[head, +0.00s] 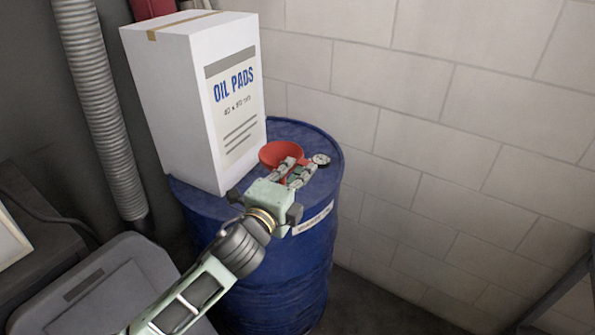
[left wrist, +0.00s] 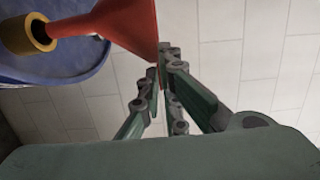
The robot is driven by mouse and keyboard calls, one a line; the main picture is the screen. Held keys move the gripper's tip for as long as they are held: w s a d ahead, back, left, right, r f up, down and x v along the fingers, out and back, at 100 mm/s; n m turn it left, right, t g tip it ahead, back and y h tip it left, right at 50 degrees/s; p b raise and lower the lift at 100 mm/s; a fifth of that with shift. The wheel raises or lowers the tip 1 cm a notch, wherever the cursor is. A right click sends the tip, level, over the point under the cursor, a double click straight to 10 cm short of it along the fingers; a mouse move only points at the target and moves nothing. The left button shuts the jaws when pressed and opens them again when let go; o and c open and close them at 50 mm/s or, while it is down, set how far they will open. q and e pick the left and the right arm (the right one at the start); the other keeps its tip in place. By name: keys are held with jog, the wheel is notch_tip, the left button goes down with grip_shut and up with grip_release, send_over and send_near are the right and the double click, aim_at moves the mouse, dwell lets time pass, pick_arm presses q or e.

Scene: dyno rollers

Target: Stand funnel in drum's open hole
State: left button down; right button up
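The red funnel (head: 274,152) shows at the top of the blue drum (head: 262,262), in front of the white box, with its wide mouth facing up. In the left wrist view the funnel (left wrist: 118,22) has its spout pointing left to a brass-coloured ring (left wrist: 43,32) with a dark middle. My right gripper is not in view.
A tall white OIL PADS box (head: 190,95) covers the left part of the drum top. A block wall (head: 440,130) stands behind; a ribbed hose (head: 92,100) and grey bin (head: 110,285) are at left.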

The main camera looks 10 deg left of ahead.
pick_arm(q)
notch_tip(320, 180, down, 4)
jog(key=shift+f+b, duration=0.1)
jog(key=shift+b, duration=1.05)
jog(key=c, duration=1.9)
grip_release()
jog(key=shift+o, duration=0.2)
